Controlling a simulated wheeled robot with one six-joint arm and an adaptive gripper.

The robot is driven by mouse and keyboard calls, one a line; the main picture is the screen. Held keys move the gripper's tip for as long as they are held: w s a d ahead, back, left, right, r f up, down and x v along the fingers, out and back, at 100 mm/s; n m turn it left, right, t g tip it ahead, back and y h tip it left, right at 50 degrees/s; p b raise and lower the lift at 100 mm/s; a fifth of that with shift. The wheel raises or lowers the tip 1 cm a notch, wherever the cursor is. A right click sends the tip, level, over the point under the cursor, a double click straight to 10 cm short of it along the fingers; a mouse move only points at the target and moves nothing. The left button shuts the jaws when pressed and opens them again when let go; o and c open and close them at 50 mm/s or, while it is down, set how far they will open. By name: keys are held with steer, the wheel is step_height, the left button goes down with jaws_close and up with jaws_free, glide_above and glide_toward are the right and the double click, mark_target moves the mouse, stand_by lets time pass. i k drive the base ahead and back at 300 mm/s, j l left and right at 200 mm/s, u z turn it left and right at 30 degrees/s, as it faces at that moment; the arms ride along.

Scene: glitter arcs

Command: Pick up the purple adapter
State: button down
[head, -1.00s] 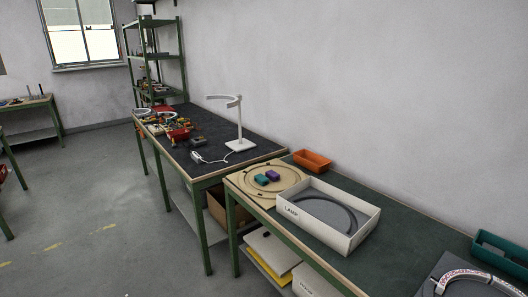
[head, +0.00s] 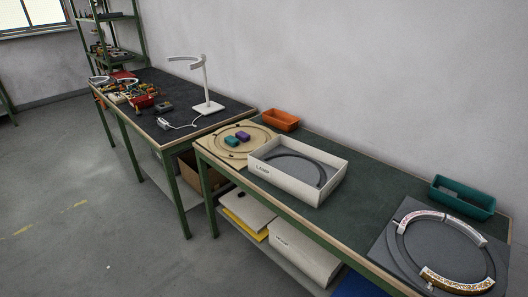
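The purple adapter (head: 243,135) is a small block on the round wooden board (head: 212,144) at the left end of the green-topped table. A teal block (head: 231,141) lies just to its left and a little nearer. The adapter is small in the head view, and its fine shape cannot be told. My gripper is not in view.
A white box marked LAMP (head: 290,193) stands right of the board. Orange (head: 280,120) and teal (head: 462,198) bins stand along the back. A grey plate with arcs (head: 392,238) is at the right. A dark-topped table (head: 190,131) with a white lamp (head: 207,107) adjoins. Floor (head: 90,210) is clear.

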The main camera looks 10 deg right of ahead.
mark_target(242, 135)
steer(key=i+j+z, duration=0.1)
steer(key=z, duration=0.35)
steer(key=i+j+z, duration=0.1)
steer(key=z, duration=0.35)
steer(key=i+j+z, duration=0.2)
steer(key=j, duration=0.3)
steer(key=i+j+z, duration=0.15)
steer(key=j, duration=0.3)
steer(key=j+z, duration=0.2)
steer(key=j, duration=0.3)
steer(key=i+j+z, duration=0.2)
steer(key=j, duration=0.35)
steer(key=j+u, duration=0.15)
steer(key=j, duration=1.05)
steer(key=k+l+u, duration=0.1)
steer(key=i+j+z, duration=0.25)
steer(key=j, duration=0.1)
